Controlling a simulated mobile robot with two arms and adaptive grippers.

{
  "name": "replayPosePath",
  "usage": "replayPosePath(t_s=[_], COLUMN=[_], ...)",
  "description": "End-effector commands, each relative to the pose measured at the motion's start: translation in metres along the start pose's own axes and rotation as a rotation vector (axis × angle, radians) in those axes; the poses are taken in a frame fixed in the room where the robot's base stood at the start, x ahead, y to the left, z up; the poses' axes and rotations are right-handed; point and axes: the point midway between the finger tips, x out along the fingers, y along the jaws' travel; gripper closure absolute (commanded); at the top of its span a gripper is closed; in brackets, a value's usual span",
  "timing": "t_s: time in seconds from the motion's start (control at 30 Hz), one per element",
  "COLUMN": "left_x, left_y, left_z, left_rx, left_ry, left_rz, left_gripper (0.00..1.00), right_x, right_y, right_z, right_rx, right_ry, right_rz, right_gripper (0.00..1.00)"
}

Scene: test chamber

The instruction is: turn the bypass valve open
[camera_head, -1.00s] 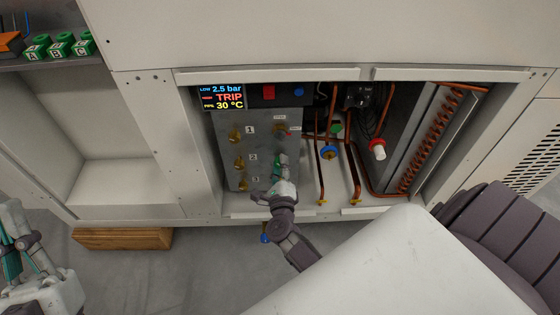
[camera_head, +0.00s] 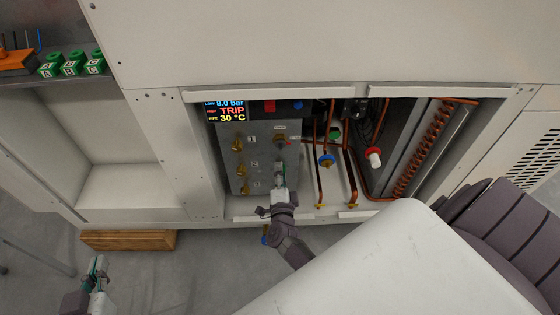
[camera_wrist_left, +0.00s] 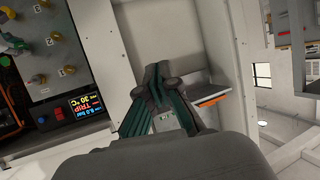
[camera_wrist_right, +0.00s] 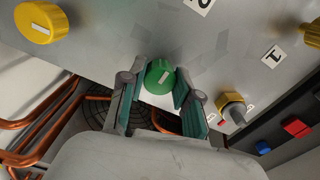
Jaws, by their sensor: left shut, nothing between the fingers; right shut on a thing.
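A green knob (camera_wrist_right: 160,76) with a white pointer mark sits on the grey valve panel (camera_head: 262,135). Its pointer lies at a slant in the right wrist view. I cannot read any label naming it as the bypass valve. My right gripper (camera_wrist_right: 159,92) is shut on this knob, one finger on each side. In the head view the right gripper (camera_head: 280,180) reaches the panel's lower right and mostly covers the knob. My left gripper (camera_head: 98,268) is shut and empty, low at the left, away from the panel; its closed fingers show in the left wrist view (camera_wrist_left: 157,72).
The display (camera_head: 226,111) reads 8.0 bar, TRIP, 30 °C. Yellow knobs (camera_head: 238,145) line the panel's left side. Copper pipes with a blue valve (camera_head: 326,160) and a white-capped valve (camera_head: 374,157) stand right of it. A wooden block (camera_head: 130,240) lies on the floor.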

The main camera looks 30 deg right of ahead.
Motion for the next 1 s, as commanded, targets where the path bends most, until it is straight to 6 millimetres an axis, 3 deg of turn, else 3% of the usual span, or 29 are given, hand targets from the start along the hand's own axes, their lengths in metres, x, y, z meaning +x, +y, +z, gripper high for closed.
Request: replayPosePath(t_s=[0.23,0.7,0.73,0.87,1.0], left_x=[-0.003,-0.004,-0.004,-0.004,-0.004], left_y=[-0.002,-0.002,-0.002,-0.002,-0.002], left_z=[0.014,0.017,0.017,0.017,0.017], left_rx=[0.0,0.0,0.0,0.0,-0.001], left_ry=[-0.08,-0.092,-0.092,-0.092,-0.092], left_rz=[-0.005,-0.005,-0.005,-0.005,-0.005], left_gripper=[1.0,1.0,1.0,1.0,1.0], right_x=[-0.001,-0.001,-0.001,-0.001,-0.001], right_y=[0.001,0.002,0.002,0.001,0.001], right_z=[0.001,0.001,0.001,0.001,0.0], right_rx=[-0.061,-0.073,-0.073,-0.072,-0.071], right_ry=[-0.003,-0.003,-0.003,-0.002,-0.001], right_rz=[0.003,0.003,0.003,0.003,0.001], right_gripper=[1.0,1.0,0.63,0.43,0.43])
